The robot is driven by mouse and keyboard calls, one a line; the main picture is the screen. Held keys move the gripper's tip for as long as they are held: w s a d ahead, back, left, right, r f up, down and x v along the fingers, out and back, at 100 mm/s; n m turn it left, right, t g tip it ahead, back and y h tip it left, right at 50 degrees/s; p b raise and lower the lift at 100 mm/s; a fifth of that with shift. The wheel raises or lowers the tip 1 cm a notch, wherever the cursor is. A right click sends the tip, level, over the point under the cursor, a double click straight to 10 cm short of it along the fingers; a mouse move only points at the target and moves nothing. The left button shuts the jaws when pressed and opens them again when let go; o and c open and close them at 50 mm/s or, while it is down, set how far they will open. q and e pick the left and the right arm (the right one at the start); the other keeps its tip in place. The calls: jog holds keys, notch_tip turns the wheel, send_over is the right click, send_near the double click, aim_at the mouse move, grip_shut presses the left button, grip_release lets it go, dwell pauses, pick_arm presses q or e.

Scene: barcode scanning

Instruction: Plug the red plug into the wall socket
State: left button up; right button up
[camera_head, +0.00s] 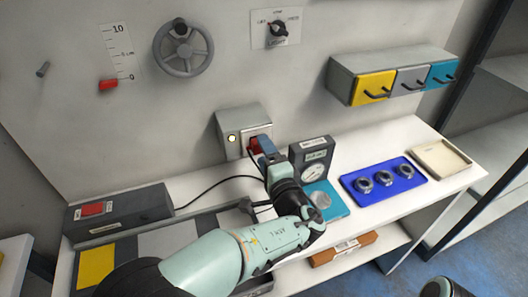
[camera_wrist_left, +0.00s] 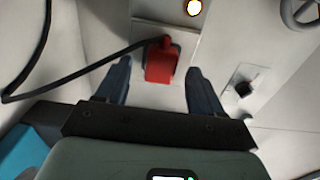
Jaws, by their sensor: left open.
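The red plug (camera_head: 254,144) sits at the face of the grey wall socket box (camera_head: 228,124), and its black cord hangs away from it. In the left wrist view the red plug (camera_wrist_left: 161,62) lies against the pale socket plate (camera_wrist_left: 186,40). A lit lamp (camera_head: 233,138) shows on the box beside it. My left gripper (camera_head: 266,148) is at the plug, its fingers apart. In the left wrist view my left gripper (camera_wrist_left: 159,72) has one finger on each side of the plug, with gaps showing. The plug's pins and the socket holes are hidden.
A dark box with a red switch (camera_head: 93,209) stands left on the bench. A gauge block (camera_head: 313,160) stands right of my gripper. A blue tray (camera_head: 408,183) with metal rings and a beige tray (camera_head: 458,160) lie farther right. A handwheel (camera_head: 183,47) is above.

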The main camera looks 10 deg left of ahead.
pick_arm(q)
jog(key=v, duration=1.2)
jog(key=shift+s+d+b, duration=0.15)
jog(key=shift+s+b, duration=0.05)
jog(key=shift+b, duration=0.25)
